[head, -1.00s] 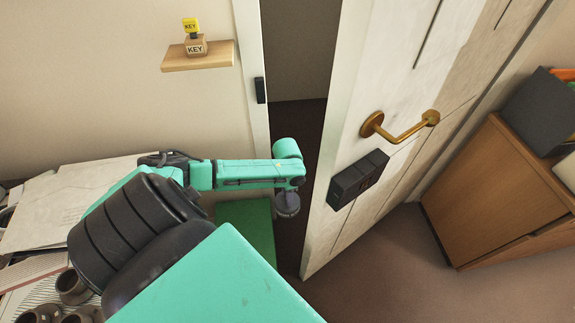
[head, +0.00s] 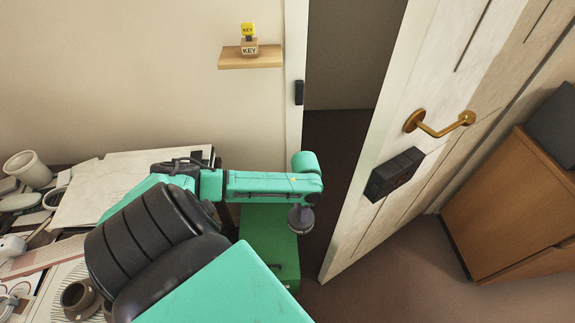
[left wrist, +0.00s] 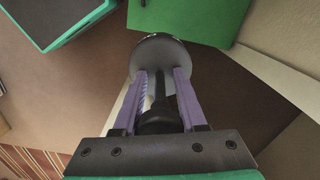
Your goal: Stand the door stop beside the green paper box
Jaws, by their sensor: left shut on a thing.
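The door stop (head: 300,219) is a dark grey piece with a round disc and a thin stem. My left gripper (left wrist: 160,112) is shut on its stem, with the disc (left wrist: 160,50) beyond the fingertips. The green paper box (head: 268,243) stands on the floor by the door opening, partly hidden behind my left arm. In the head view the door stop overlaps the box's right edge. In the left wrist view the box (left wrist: 190,20) is just past the disc; I cannot tell whether they touch. My right gripper is not in view.
The open door (head: 362,210) with a brass handle (head: 438,124) stands right of the door stop. A cluttered desk (head: 45,235) is at left, a wooden cabinet (head: 510,205) at right. A small shelf (head: 250,62) holds key-labelled blocks.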

